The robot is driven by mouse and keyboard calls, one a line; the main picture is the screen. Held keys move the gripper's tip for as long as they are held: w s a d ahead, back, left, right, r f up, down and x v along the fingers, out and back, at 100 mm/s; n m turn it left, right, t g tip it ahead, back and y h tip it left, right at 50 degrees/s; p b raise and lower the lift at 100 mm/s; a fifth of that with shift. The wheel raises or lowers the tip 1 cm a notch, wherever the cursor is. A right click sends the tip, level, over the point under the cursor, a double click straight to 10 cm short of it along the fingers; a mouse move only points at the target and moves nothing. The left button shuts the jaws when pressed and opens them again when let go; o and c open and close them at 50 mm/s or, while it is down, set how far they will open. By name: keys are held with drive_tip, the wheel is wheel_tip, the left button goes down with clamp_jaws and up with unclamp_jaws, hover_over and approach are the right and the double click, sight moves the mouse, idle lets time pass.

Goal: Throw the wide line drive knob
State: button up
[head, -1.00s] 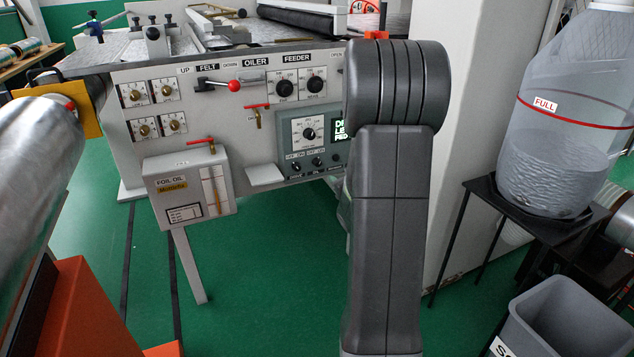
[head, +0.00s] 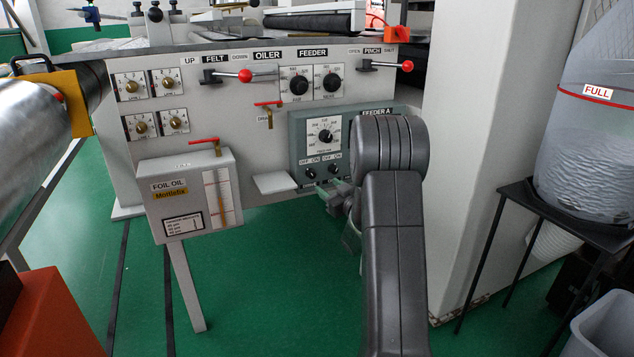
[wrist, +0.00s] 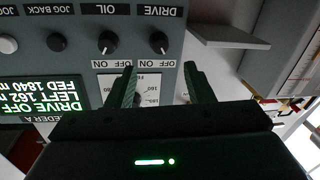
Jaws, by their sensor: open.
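The drive knob (wrist: 159,43) is a small black knob with a pale pointer on the grey Feeder A panel, under OFF and ON marks. The wrist view shows the panel upside down. The panel display (wrist: 40,105) reads DRIVE OFF. In the head view, the drive knob (head: 310,174) is at the panel's lower left. My gripper (wrist: 159,68) is open and empty, its green fingers spread to either side of the drive knob's line in the wrist view. In the head view, my gripper (head: 330,188) is just below the knobs; I cannot tell the exact gap.
The similar oil knob (wrist: 106,43) is beside the drive knob. A small white shelf (head: 277,183) juts out left of the panel. A foil oil box (head: 190,195) hangs further left. A white column (head: 475,150) stands at right. My arm hides the panel's right part.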

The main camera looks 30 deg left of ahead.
sight(313, 175)
drive_tip(key=b+x, duration=0.1)
drive_tip(key=x, duration=0.7)
drive_tip(key=shift+b, duration=0.3)
drive_tip(key=c, duration=1)
